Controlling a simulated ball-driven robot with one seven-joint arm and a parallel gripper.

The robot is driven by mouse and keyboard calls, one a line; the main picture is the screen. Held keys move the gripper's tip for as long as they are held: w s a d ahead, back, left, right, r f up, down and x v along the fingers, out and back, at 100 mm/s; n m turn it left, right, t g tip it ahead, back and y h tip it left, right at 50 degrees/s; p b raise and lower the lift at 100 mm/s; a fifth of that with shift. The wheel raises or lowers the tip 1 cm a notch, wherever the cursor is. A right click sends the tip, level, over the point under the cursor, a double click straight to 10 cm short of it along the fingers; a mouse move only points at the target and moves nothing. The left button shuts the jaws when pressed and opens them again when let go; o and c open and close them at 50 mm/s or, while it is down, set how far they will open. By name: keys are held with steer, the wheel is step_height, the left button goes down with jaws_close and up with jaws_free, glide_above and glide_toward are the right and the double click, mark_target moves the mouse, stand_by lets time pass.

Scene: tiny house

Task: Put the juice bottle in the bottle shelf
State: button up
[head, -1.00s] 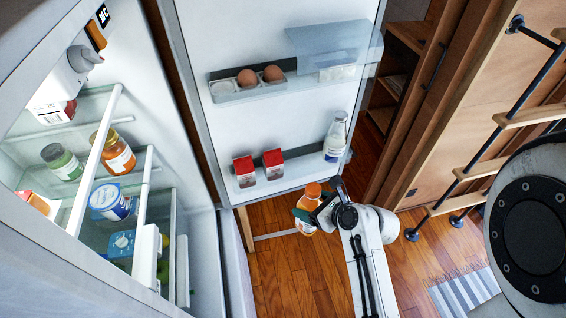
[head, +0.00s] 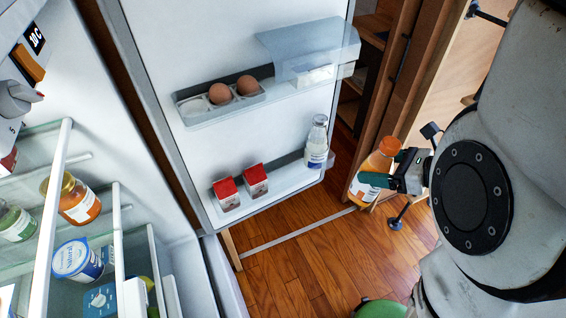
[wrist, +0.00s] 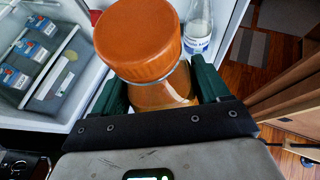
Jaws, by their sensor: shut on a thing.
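The juice bottle, orange with an orange cap and a pale label, shows in the head view (head: 374,170) and fills the middle of the wrist view (wrist: 145,45). My gripper (head: 382,178) is shut on it, with a green finger on either side of the bottle. The bottle is slightly tilted in the head view and held over the wooden floor, right of the fridge door. The bottle shelf (head: 268,190) is the low clear bin on the open fridge door. It holds a clear milk bottle (head: 317,142) at its right end and two red-topped cartons (head: 241,186) further left.
The upper door shelf (head: 221,108) holds brown eggs and has a clear lid. The fridge interior at left has jars (head: 78,198) and a blue-white tub (head: 76,260) on glass shelves. Wooden cabinet panels stand right of the door. Free room shows between the cartons and the milk bottle.

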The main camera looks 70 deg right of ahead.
steer(key=w+f+t+b, duration=0.1)
steer(key=b, duration=0.1)
steer(key=w+d+f+t+b, duration=0.1)
steer(key=shift+w+f+h+b, duration=0.1)
steer(key=shift+w+h+b, duration=0.25)
steer(key=shift+w+h, duration=0.05)
steer(key=w+d+r, duration=0.1)
steer(key=w+d, duration=0.2)
steer(key=w, duration=0.4)
steer(key=w+d, duration=0.3)
steer(key=w, duration=0.4)
steer(key=w+d+f+g+y+p, duration=0.1)
steer(key=w+f+g+p, duration=0.1)
steer(key=w+f, duration=0.3)
step_height(320, 180, down, 3)
steer(key=shift+w+d+f+g+p, duration=0.1)
steer(key=shift+w+d+g+p, duration=0.2)
steer(key=shift+g, duration=0.2)
steer(key=o, duration=1.3)
steer(key=shift+s, duration=0.1)
